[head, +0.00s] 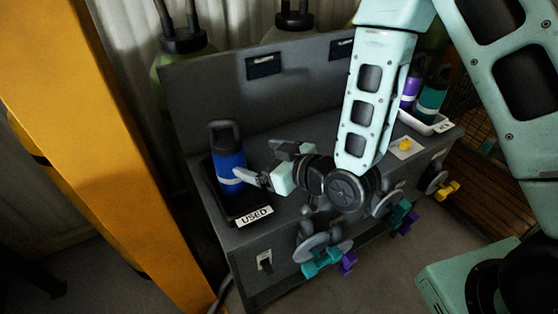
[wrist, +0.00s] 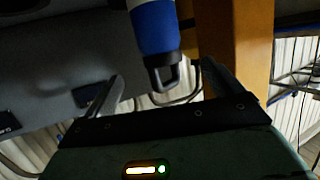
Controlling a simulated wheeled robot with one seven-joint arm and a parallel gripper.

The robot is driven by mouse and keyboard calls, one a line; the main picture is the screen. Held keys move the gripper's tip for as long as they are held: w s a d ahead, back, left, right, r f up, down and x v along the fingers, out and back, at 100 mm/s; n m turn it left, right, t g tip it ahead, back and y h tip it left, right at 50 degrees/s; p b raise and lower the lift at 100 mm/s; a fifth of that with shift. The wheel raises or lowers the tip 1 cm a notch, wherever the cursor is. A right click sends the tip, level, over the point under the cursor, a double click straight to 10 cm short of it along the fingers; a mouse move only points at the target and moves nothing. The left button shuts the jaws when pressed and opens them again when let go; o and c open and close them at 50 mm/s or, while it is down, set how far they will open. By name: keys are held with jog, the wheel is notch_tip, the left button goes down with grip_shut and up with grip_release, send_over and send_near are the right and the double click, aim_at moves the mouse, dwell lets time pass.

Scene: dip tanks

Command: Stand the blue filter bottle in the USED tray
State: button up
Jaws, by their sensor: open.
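The blue filter bottle (head: 230,173), with a dark cap and loop and a white band, stands upright in the black USED tray (head: 233,207) at the left end of the grey bench. The tray's front carries a USED label (head: 254,216). My gripper (head: 260,163) is open and empty just right of the bottle, with its fingers pointing toward it. One fingertip overlaps the bottle's right edge in the head view; I cannot tell whether they touch. In the wrist view the bottle (wrist: 154,28) appears inverted, beyond the gap between the spread fingers (wrist: 162,78).
A white tray (head: 440,126) with purple (head: 410,90) and teal (head: 430,98) bottles stands at the bench's right end. Coloured valve knobs line the bench front. A yellow post (head: 110,150) rises left of the bench.

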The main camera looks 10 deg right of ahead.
jog(key=s+d+r+g+h, duration=0.2)
jog(key=s+r+g, duration=0.1)
jog(key=s, duration=0.4)
jog(key=s+d+r+g+h, duration=0.2)
jog(key=s+r+g+h, duration=0.1)
jog(key=s, duration=0.4)
jog(key=s+d+r+g+h, duration=0.2)
jog(key=s+g, duration=0.3)
jog(key=s, duration=0.3)
jog(key=shift+d+r+g+h, duration=0.35)
jog(key=shift+r+h, duration=0.1)
jog(key=shift+h, duration=0.25)
